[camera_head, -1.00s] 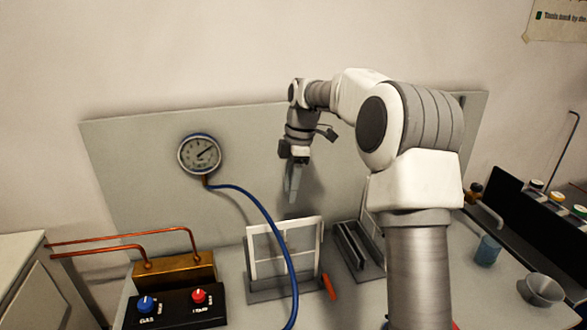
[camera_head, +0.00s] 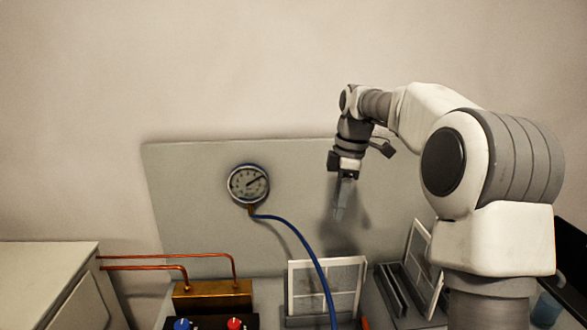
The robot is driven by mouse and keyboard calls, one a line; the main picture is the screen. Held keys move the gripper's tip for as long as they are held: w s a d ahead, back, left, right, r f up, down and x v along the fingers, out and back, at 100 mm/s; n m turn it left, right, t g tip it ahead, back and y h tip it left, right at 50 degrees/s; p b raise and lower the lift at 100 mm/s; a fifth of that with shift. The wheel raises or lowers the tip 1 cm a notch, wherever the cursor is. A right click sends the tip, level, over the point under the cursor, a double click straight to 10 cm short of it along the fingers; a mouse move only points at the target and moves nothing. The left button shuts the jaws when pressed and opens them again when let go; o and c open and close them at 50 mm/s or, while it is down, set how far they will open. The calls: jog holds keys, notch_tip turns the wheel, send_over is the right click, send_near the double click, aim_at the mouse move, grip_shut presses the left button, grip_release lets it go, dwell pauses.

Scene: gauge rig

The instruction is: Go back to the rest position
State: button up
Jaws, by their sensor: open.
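My gripper (camera_head: 341,197) hangs fingers-down in front of the grey back panel (camera_head: 195,190), above and a little right of the white frame. It is open and nothing shows between its fingers. My arm reaches in from the right side of the view and bends down at the wrist. The fingers are small and seen nearly edge-on.
A round gauge (camera_head: 248,185) on the panel has a blue hose (camera_head: 308,252) curving down past a white frame (camera_head: 302,289). A slotted rack (camera_head: 392,290) stands right of it. Copper pipes (camera_head: 165,257) enter a brass block (camera_head: 212,294). A cabinet (camera_head: 50,262) stands left.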

jog(key=s+a+r+m+t+h, duration=0.1)
jog(key=s+r+m, duration=0.25)
jog(key=s, duration=0.45)
jog(key=s+a+r+m+t+h, duration=0.1)
jog(key=s+r+m+t, duration=0.1)
jog(key=s+m, duration=0.5)
jog(key=s+f+m+t, duration=0.1)
jog(key=s+f+m, duration=0.2)
jog(key=s, duration=0.5)
jog(key=s+f+m+t, duration=0.1)
jog(key=s+f+m, duration=0.2)
jog(key=s, duration=0.5)
jog(key=shift+d+f+y, duration=0.15)
jog(key=shift+d+y, duration=0.1)
jog(key=shift+y, duration=0.15)
jog(key=shift+s, duration=0.1)
